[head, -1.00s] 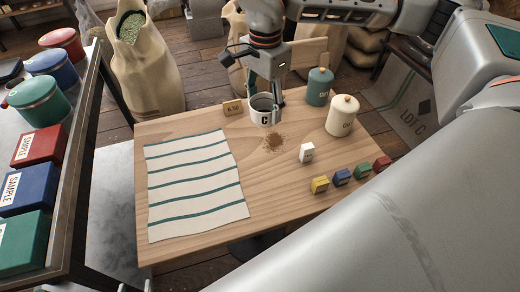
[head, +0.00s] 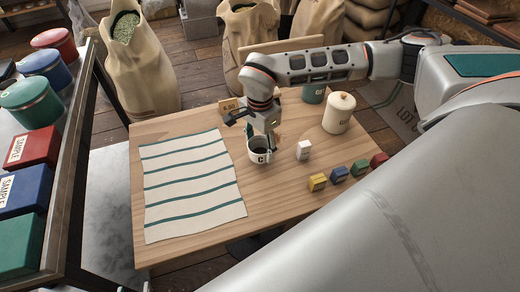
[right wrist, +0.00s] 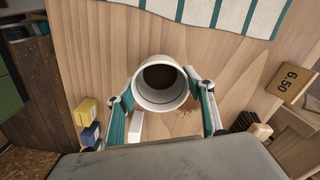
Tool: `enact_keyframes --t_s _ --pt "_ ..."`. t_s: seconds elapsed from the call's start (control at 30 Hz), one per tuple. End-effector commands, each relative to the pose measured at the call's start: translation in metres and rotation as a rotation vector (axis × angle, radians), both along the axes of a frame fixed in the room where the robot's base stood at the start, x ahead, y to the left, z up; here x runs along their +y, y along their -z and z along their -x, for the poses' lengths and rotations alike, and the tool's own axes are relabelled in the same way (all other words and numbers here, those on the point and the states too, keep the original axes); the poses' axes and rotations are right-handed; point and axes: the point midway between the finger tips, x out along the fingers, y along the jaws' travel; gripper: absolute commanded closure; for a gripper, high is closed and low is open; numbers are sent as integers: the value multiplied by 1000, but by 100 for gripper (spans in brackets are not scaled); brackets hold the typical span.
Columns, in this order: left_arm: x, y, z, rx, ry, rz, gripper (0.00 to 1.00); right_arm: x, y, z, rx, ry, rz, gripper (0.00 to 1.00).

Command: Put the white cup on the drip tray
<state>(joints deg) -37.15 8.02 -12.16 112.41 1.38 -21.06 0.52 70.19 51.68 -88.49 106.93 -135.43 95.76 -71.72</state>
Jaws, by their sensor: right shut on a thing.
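The white cup (head: 259,155), with dark lettering and a dark inside, is near the middle of the wooden table, right of the striped cloth. It also shows in the right wrist view (right wrist: 160,98), upright, its opening facing the camera. My right gripper (head: 262,143) comes down over it and is shut on it, with a finger on either side in the right wrist view (right wrist: 163,108). I cannot tell whether the cup touches the table. My left gripper is not in view.
The striped cloth (head: 193,185) covers the table's left part. A small white box (head: 304,150) stands just right of the cup. Yellow (head: 317,182), blue (head: 339,174) and other small boxes line the right edge. A cream canister (head: 338,113) and price sign (head: 229,105) stand behind.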

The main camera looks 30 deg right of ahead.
Motion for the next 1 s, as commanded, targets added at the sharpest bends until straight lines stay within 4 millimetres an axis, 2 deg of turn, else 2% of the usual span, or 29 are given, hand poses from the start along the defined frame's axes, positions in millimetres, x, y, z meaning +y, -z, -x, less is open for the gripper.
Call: enact_keyframes --t_s 0.1,0.5,0.53,0.6,1.0 --pt "0 1 0 1 0 0 60 1 16 0 1 0 -1 74" --pt "0 3 0 1 1 0 60 0 21 0 -1 -1 0 74" --pt "0 2 0 1 0 0 60 0 21 0 0 -1 0 42" --pt "0 2 0 1 0 0 60 0 21 0 0 -1 0 30" --pt "0 1 0 1 0 0 60 0 15 0 -1 0 0 30"
